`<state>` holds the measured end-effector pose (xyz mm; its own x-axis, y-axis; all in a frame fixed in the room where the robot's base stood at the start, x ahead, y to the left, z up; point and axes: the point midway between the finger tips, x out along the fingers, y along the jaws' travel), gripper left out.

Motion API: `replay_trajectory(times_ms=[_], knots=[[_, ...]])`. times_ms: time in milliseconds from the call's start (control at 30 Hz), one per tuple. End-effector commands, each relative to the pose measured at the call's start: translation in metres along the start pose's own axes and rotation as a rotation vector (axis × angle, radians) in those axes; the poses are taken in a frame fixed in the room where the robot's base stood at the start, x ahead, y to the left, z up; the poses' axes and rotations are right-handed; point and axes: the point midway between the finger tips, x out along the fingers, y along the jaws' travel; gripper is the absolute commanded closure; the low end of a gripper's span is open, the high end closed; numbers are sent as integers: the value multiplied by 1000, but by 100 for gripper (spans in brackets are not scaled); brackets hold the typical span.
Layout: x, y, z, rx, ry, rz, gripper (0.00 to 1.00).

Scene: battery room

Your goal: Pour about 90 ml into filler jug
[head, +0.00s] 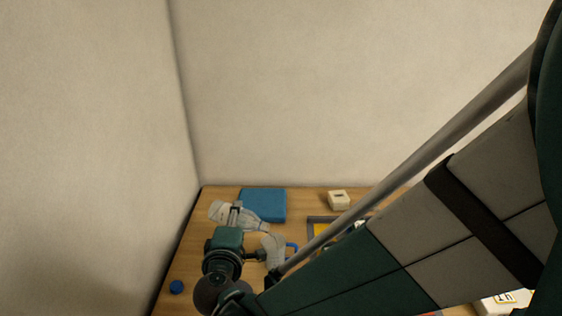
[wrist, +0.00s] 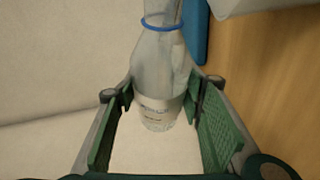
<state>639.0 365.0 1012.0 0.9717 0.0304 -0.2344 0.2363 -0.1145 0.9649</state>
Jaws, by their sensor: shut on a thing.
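A clear bottle (head: 219,211) with a pale label lies tilted over in the head view, its base to the left and its neck to the right, toward the jug. In the wrist view the bottle (wrist: 158,75) shows a blue ring around its neck. My gripper (head: 236,212) is shut on the bottle, and its green pads (wrist: 168,110) sit on both sides of it. The pale filler jug (head: 272,246) with a blue handle stands just below and right of the bottle's neck in the head view. The liquid level and any stream cannot be made out.
A blue box (head: 265,203) lies behind the bottle. A blue cap (head: 176,287) lies at the table's left front. A small cream device (head: 339,200) and a grey-edged tray (head: 309,229) stand to the right. Walls close off the left and back.

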Motion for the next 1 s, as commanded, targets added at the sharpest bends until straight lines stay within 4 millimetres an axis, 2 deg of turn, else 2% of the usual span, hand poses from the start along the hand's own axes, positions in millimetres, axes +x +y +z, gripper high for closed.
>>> replay_trajectory(times_ms=[367, 767, 1000], knots=[[0, 0, 0, -4, -1, -2, 78], [9, -30, -4, -256, -73, -108, 78], [10, -32, -3, -276, -80, -115, 78]])
